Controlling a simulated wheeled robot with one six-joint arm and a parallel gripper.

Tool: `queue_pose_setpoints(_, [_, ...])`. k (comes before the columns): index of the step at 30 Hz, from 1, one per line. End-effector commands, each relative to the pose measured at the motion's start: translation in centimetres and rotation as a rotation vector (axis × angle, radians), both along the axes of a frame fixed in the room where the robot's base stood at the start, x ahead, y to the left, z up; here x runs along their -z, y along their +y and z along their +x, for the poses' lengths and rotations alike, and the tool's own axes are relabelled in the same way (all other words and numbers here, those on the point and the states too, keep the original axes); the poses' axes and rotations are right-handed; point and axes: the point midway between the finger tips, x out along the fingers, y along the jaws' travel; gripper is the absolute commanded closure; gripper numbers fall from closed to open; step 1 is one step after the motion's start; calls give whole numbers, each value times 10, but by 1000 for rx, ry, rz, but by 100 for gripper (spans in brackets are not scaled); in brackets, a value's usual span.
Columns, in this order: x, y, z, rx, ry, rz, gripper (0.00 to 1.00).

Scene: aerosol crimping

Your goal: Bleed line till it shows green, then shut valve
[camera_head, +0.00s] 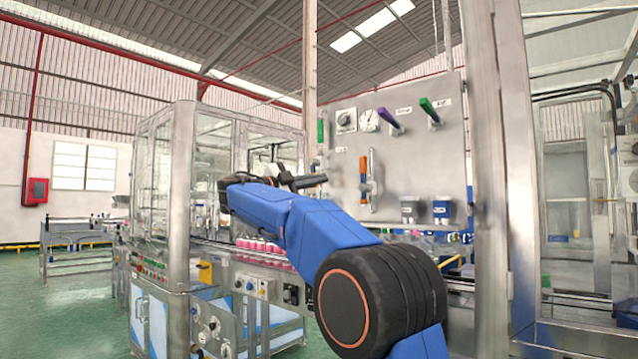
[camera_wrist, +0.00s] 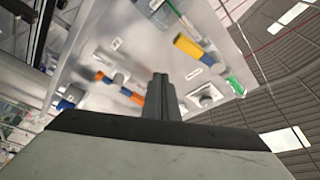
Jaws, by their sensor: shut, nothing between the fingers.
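A grey upright panel (camera_head: 400,160) carries the valve handles and a round white gauge (camera_head: 369,121). A purple lever (camera_head: 389,118) and a green lever (camera_head: 428,108) stick out at its top. An orange handle (camera_head: 363,166) sits below the gauge, beside a metal fitting. A green handle (camera_head: 320,130) is at the left edge. My gripper (camera_head: 322,180) is in front of the panel's lower left, left of the orange handle. In the wrist view my gripper (camera_wrist: 160,80) is shut and empty, pointing at the panel. Orange (camera_wrist: 104,76), yellow (camera_wrist: 187,47) and green (camera_wrist: 235,85) parts show around it. The gauge reading is too small to tell.
A black knob (camera_head: 346,119) sits left of the gauge. Two blue-bodied units (camera_head: 441,209) are low on the panel. A glass-walled machine (camera_head: 160,180) and a row of pink cans (camera_head: 262,247) stand left. A steel post (camera_head: 485,180) borders the panel at right.

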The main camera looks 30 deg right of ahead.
Motion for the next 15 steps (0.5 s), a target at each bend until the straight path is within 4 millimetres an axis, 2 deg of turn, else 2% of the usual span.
queue_pose_setpoints(9, [5, 56, 0, -2, 1, -1, 100])
queue_pose_setpoints(15, [7, 78, 0, -1, 2, 0, 100])
